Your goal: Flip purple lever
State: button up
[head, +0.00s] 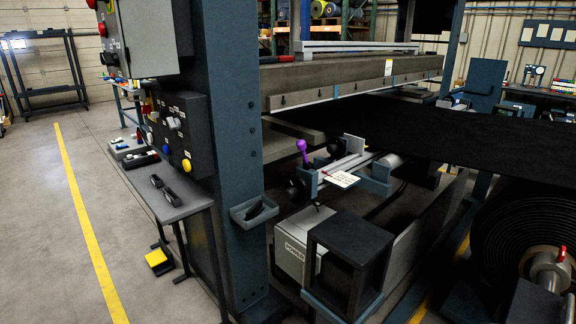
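The purple lever (302,147) stands near the middle of the head view, on the small blue and grey mechanism beside the press frame. Its round purple knob is at the top, and its short stem runs down and slightly right to the mechanism. The lever looks close to upright with a slight lean. Nothing touches the knob. My gripper does not show in this view, so its opening and its distance from the lever cannot be seen.
A blue upright column (226,150) stands left of the lever. Below are a grey box (290,252) and a black open-sided stand (348,236). The black belt roll (515,225) is at right. The left floor is mostly clear.

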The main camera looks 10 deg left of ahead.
aim_at(301, 145)
jog(key=l+u, duration=0.25)
jog(key=l, duration=0.15)
jog(key=k+l+u, duration=0.2)
jog(key=l, duration=0.25)
jog(key=l+u, duration=0.25)
jog(key=l, duration=0.15)
jog(key=k+l+u, duration=0.2)
jog(key=l, duration=0.2)
jog(key=l+u, duration=0.25)
jog(key=l, duration=0.15)
jog(key=k+l+u, duration=0.25)
jog(key=i+j, duration=0.45)
jog(key=i+j+u, duration=0.15)
jog(key=i+j, duration=0.25)
jog(key=i, duration=0.15)
jog(key=i+j, duration=0.35)
jog(key=i, duration=0.2)
jog(key=j+u, duration=0.05)
